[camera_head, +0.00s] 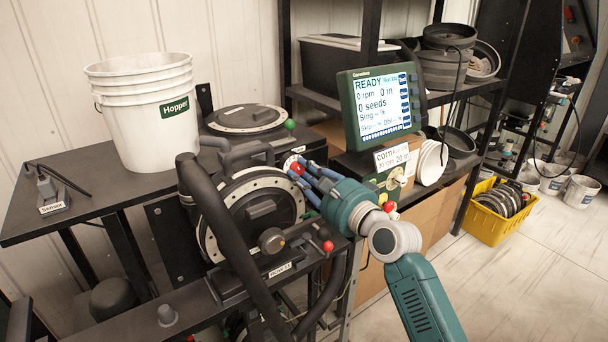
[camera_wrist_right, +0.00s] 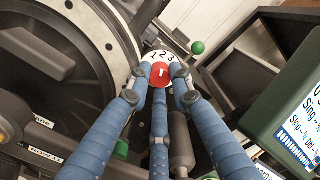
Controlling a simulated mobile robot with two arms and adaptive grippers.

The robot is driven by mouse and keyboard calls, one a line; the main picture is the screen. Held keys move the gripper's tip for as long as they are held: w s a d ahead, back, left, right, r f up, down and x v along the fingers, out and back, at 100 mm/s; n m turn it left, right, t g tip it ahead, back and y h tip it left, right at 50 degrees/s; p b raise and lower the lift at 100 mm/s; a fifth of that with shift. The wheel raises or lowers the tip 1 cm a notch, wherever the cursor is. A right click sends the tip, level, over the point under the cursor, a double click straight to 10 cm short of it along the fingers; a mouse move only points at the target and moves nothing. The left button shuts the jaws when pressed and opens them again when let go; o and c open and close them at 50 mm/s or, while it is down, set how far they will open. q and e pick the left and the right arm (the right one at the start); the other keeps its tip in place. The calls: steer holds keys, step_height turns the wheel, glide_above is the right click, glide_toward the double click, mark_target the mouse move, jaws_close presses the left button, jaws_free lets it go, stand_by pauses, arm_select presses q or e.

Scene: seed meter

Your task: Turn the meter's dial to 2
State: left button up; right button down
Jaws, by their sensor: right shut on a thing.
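The meter's dial (camera_wrist_right: 158,56) is a white disc printed 1, 2 and 3 with a red knob (camera_wrist_right: 160,75) at its centre. It sits at the upper rim of the meter's round housing (camera_wrist_right: 98,27). In the head view the dial (camera_head: 291,162) shows small, partly behind my fingers. My right gripper (camera_head: 307,174) has its blue fingers shut around the red knob; in the right wrist view the fingertips (camera_wrist_right: 160,80) close on it from both sides and below. A short white mark shows on the knob's face; which number it points to is unclear. My left gripper is not in view.
A green-cased display (camera_head: 381,103) reading READY stands just right of my right gripper. A white hopper bucket (camera_head: 135,130) stands on the bench at left. A thick black hose (camera_head: 235,255) crosses in front of the meter. A yellow crate (camera_head: 489,226) sits on the floor.

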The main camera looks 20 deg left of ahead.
stand_by(0.4)
steer(key=c, duration=1.5)
jaws_free()
steer(key=shift+c, duration=0.2)
steer(key=shift+f, duration=0.1)
steer(key=v, duration=0.8)
